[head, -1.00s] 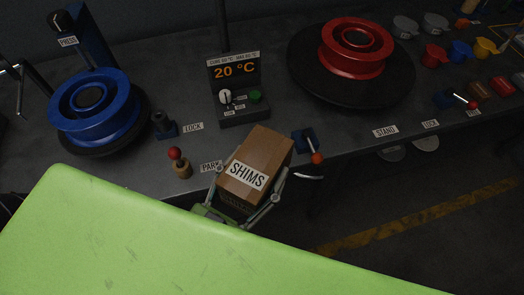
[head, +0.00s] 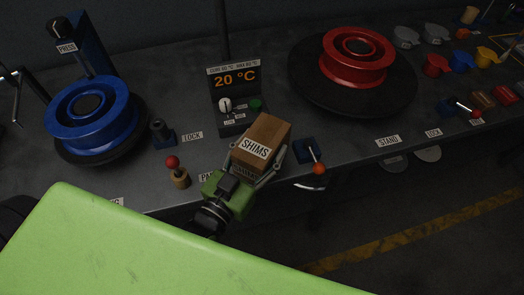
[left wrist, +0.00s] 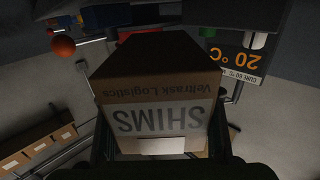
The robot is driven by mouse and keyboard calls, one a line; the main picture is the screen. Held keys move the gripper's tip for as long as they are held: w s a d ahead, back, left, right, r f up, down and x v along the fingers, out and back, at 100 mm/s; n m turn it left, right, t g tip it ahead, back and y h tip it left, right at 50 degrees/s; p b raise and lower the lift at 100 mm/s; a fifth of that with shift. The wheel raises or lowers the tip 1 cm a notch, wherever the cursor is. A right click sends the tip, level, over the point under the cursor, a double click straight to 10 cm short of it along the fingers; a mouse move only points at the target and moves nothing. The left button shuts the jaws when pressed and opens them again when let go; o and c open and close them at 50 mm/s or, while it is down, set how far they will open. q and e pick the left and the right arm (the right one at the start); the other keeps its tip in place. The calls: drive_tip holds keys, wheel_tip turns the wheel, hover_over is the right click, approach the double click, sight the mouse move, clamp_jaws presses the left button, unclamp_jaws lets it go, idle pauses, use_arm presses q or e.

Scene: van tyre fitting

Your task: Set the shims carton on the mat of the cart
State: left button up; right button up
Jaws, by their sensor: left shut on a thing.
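The brown shims carton (head: 268,132), with a white SHIMS label, is in my left gripper (head: 258,165) near the front edge of the bench in the head view. The gripper's fingers are shut along two sides of the carton. In the left wrist view the carton (left wrist: 155,88) fills the middle, its lettering upside down. Whether it touches the bench I cannot tell. I cannot make out the cart or its mat in these frames. My right gripper is not in view.
The dark bench (head: 350,135) bears a blue hub (head: 92,112), a red hub on a black disc (head: 355,62) and a 20 °C control box (head: 237,100). An orange-knobbed lever (head: 318,168) is right of the carton, a red-knobbed one (head: 173,163) left. Cartons (left wrist: 38,145) show lower left in the wrist view.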

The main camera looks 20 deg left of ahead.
use_arm(q)
drive_tip(key=shift+w+f, duration=0.1)
drive_tip(key=shift+w, duration=0.2)
drive_tip(key=f, duration=0.1)
drive_tip(key=f+p, duration=0.1)
drive_tip(key=shift+w+a+f, duration=0.15)
drive_tip(key=shift+w+f, duration=0.15)
drive_tip(key=shift+f, duration=0.05)
drive_tip(key=shift+s+f, duration=0.1)
drive_tip(key=shift+f, duration=0.15)
drive_tip(key=shift+f, duration=0.1)
drive_tip(key=shift+f, duration=0.15)
drive_tip(key=o, duration=2.1)
drive_tip(key=shift+f, duration=0.1)
